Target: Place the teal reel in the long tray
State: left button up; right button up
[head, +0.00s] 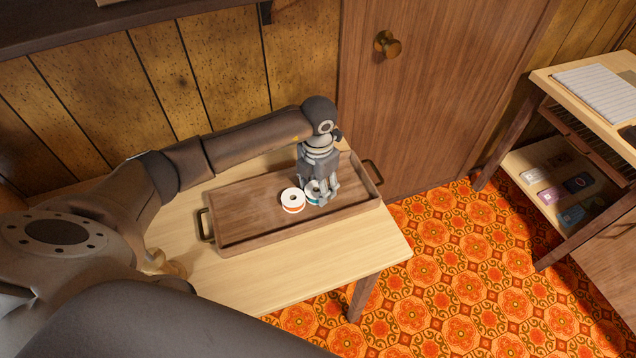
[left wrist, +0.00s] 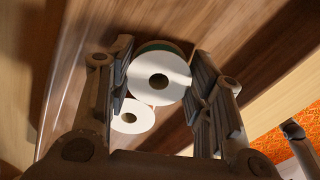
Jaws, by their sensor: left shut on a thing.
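The long tray (head: 262,221) is brown wood with a handle at each end and lies on a light wooden table. My left gripper (head: 322,197) points down into its right half and is shut on the teal reel (head: 312,190), which has a white top and teal side. In the left wrist view the teal reel (left wrist: 158,76) sits between the two fingers (left wrist: 160,85). A second reel, white with an orange side (head: 293,201), stands in the tray just left of it; it also shows in the wrist view (left wrist: 133,118). Whether the teal reel touches the tray floor is unclear.
The tray's left half is bare. The table (head: 270,280) is clear in front of the tray. A brown door (head: 430,110) stands behind to the right. A shelf unit (head: 545,215) with several small packets stands at the far right, across a patterned orange floor (head: 460,260).

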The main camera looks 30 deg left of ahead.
pick_arm(q)
jog(key=shift+f, duration=0.2)
jog(key=o, duration=0.9)
jog(key=shift+r, duration=0.1)
jog(key=shift+r, duration=0.6)
notch_tip(320, 180, up, 11)
jog(key=b, duration=0.1)
jog(key=shift+b, duration=0.35)
